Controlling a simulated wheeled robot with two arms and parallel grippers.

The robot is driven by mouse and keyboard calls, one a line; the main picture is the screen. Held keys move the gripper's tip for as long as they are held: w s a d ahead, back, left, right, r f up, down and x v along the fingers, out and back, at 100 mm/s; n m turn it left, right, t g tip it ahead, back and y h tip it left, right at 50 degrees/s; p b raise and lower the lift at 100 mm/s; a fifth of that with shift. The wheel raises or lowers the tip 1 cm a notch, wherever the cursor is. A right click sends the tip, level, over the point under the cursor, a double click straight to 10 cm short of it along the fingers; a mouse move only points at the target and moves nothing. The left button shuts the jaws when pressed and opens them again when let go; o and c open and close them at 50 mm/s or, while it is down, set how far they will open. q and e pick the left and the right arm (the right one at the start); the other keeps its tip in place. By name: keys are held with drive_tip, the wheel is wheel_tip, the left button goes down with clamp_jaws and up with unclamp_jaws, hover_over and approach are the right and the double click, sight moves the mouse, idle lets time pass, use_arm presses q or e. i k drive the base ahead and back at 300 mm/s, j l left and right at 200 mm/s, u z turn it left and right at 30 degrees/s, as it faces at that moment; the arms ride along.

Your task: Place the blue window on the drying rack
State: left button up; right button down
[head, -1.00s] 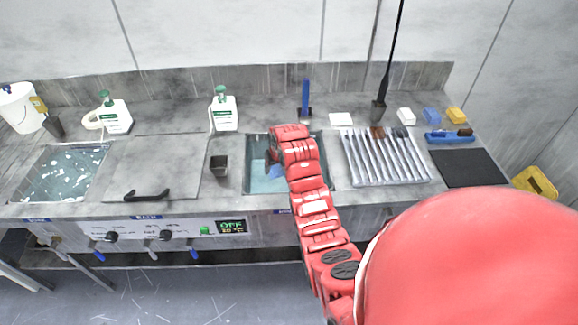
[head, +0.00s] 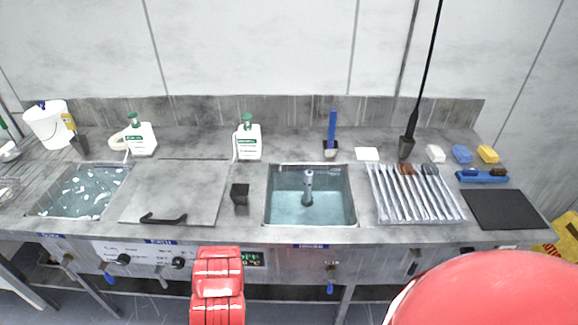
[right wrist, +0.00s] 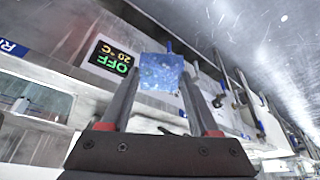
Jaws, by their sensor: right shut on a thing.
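In the right wrist view, my right gripper (right wrist: 160,80) is shut on the blue window (right wrist: 161,70), a small square, speckled blue pane held between the fingertips. In the head view a red link of my arm shows at the bottom, but the gripper and window are out of that picture. A slatted metal rack (head: 382,208) lies on the counter right of the sink, with brushes on it. A wire rack-like thing (head: 8,190) is cut off at the far left edge; I cannot tell which is the drying rack. My left gripper is not in view.
The open sink (head: 335,212) holds water and an upright grey fitting. A lid with a black handle (head: 163,218) covers the middle. A left basin (head: 85,192) holds bubbly water.

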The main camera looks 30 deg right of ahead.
sight(419, 204)
drive_tip(key=i+j+z, duration=0.1)
drive_tip(key=i+z, duration=0.15)
drive_tip(key=z, duration=0.15)
drive_tip(key=i+j+z, duration=0.15)
drive_tip(key=z, duration=0.25)
drive_tip(key=i+z, duration=0.1)
drive_tip(key=z, duration=0.3)
